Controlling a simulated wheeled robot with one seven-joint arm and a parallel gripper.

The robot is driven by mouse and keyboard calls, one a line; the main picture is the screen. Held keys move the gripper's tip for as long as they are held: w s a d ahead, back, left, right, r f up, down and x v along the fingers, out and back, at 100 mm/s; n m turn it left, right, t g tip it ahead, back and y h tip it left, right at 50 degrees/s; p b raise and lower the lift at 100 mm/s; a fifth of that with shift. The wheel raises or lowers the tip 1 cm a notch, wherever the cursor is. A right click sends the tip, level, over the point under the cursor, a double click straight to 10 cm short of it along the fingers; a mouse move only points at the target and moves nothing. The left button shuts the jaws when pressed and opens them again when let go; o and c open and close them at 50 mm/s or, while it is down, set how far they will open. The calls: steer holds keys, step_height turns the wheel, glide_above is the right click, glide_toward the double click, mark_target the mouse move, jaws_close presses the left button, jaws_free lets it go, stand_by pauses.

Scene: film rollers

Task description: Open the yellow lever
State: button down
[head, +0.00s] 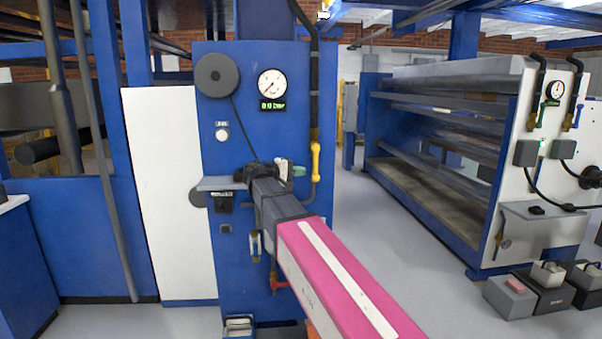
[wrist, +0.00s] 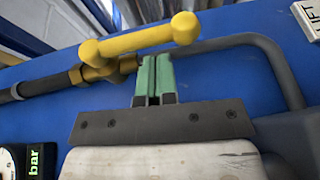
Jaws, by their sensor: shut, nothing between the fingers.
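The yellow lever (head: 316,161) is on a dark pipe at the right edge of the blue panel. In the wrist view the yellow lever (wrist: 140,41) runs from a brass-coloured valve fitting (wrist: 92,70) to a rounded knob at its right end. My gripper (head: 299,171) is just left of the lever in the head view. In the wrist view the green fingers of my gripper (wrist: 153,60) are together and empty, with their tips right beside the lever's bar. I cannot tell whether they touch it.
The blue panel (head: 212,140) carries a round gauge (head: 272,83), a display and a dark disc (head: 217,75). In the wrist view a grey bent pipe (wrist: 262,48) lies right of the fingers. A blue roller rack (head: 440,150) stands right, with open floor (head: 375,235) between.

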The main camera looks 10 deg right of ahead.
steer(key=f+v, duration=0.1)
steer(key=v, duration=1)
steer(key=shift+w, duration=0.1)
